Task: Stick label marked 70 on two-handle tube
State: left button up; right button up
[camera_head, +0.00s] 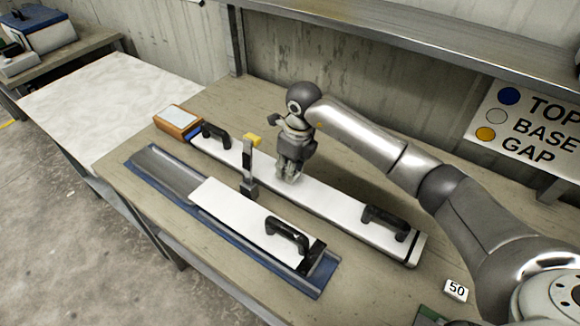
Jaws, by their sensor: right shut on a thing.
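The two-handle tube (335,204) is long and white with metal ends. It lies on the bench with a black handle (216,136) near its far left end and another (385,223) near its right end. My right gripper (288,178) points down at the tube's top face, between the handles. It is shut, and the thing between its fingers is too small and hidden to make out. I see no label reading 70. My left gripper is out of view.
A shorter one-handle white piece (238,213) lies in a blue-edged tray (165,175) in front. An upright clamp with a yellow top (251,140) stands between them. A "50" label (455,291) lies at right. An orange-sided box (178,122) is at the tube's left end.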

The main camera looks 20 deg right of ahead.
jog(key=shift+f+b, duration=0.9)
jog(key=shift+f, duration=0.2)
dwell(0.5)
jog(key=o, duration=1.5)
jog(key=shift+r, duration=0.1)
jog(key=shift+r+p, duration=1.95)
jog(key=shift+r, duration=1.5)
